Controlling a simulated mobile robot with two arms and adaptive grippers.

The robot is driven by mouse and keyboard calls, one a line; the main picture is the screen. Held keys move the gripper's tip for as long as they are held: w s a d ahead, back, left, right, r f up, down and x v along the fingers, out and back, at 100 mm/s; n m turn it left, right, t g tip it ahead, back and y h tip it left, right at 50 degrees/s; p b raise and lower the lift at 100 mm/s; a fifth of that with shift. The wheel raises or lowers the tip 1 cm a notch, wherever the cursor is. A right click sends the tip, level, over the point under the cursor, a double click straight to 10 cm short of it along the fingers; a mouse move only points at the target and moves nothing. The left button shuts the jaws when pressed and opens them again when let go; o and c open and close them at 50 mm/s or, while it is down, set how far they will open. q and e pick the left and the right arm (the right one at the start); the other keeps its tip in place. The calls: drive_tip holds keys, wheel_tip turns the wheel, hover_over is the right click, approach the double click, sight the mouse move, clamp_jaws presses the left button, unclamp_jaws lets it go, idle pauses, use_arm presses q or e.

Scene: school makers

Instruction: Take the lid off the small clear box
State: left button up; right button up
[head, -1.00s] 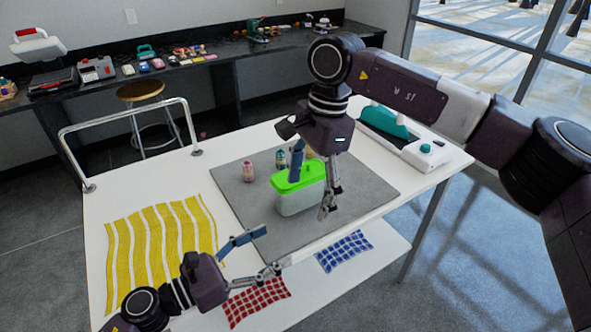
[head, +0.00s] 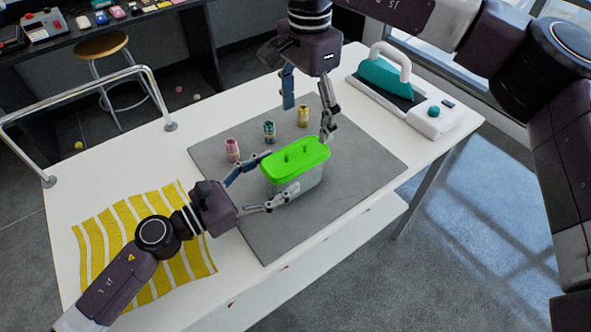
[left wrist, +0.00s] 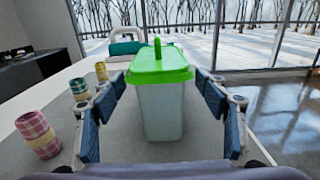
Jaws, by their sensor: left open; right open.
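The small clear box (head: 311,181) stands upright on the grey mat (head: 350,205). Its bright green lid (head: 312,152) is on it, with raised parts on top; the lid also shows in the left wrist view (left wrist: 158,66). My left gripper (head: 281,171) is open at the box's left side. In the left wrist view its fingers (left wrist: 160,100) stand apart, one on each side of the clear body (left wrist: 162,112); I cannot tell whether they touch it. My right gripper (head: 307,117) is open and empty, just behind and above the lid.
Three small patterned spools, pink (head: 232,149), teal (head: 269,131) and yellow (head: 303,116), stand behind the box. A teal iron (head: 393,78) on a white base is at the back right. A yellow striped cloth (head: 150,232) lies left. The mat's right part is clear.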

sight(288, 168)
use_arm(q)
drive_tip(key=shift+x, duration=1.7)
